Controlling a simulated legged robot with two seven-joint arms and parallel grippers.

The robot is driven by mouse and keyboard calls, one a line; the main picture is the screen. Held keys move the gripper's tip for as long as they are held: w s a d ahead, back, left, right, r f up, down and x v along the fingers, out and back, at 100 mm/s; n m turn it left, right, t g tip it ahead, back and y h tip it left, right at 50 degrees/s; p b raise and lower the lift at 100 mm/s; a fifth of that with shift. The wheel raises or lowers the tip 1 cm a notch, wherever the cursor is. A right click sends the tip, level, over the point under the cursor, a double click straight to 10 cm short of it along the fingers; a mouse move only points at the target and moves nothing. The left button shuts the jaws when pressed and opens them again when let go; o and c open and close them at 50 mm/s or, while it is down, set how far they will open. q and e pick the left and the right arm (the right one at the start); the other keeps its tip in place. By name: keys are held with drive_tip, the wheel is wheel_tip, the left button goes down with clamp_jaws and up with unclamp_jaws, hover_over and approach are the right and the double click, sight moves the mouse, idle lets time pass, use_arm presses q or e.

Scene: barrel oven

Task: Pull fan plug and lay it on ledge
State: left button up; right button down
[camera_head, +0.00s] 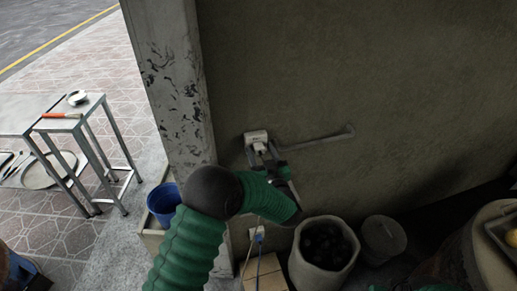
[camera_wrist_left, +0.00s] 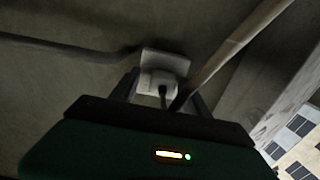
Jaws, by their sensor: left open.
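A white wall socket (camera_head: 256,135) sits on the dark wall beside the concrete pillar. The wrist view shows its pale plate (camera_wrist_left: 166,60) with a whitish plug (camera_wrist_left: 157,82) at its lower part and a dark cord leaving the plug. My left gripper (camera_head: 261,150) is at the socket, with its jaws open and one finger on each side of the plug (camera_wrist_left: 163,88). I cannot tell whether either finger touches it. In the head view the gripper mostly hides the plug. The fan and a clear ledge cannot be made out. My right gripper is not in view.
A grey pipe (camera_head: 318,139) runs right from the socket along the wall. Below stand a blue bucket (camera_head: 163,203), a pot of dark lumps (camera_head: 325,253), a lidded bin (camera_head: 384,238) and a tan box (camera_head: 265,275). A metal table (camera_head: 93,103) is at the left.

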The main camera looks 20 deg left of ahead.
sight(260, 153)
use_arm(q)
drive_tip(key=shift+s+a, duration=0.1)
drive_tip(key=shift+a, duration=0.05)
idle(0.5)
clamp_jaws()
idle(0.4)
drive_tip(key=shift+p+v, duration=0.55)
drive_tip(key=shift+v, duration=2.45)
drive_tip(key=shift+f, duration=0.15)
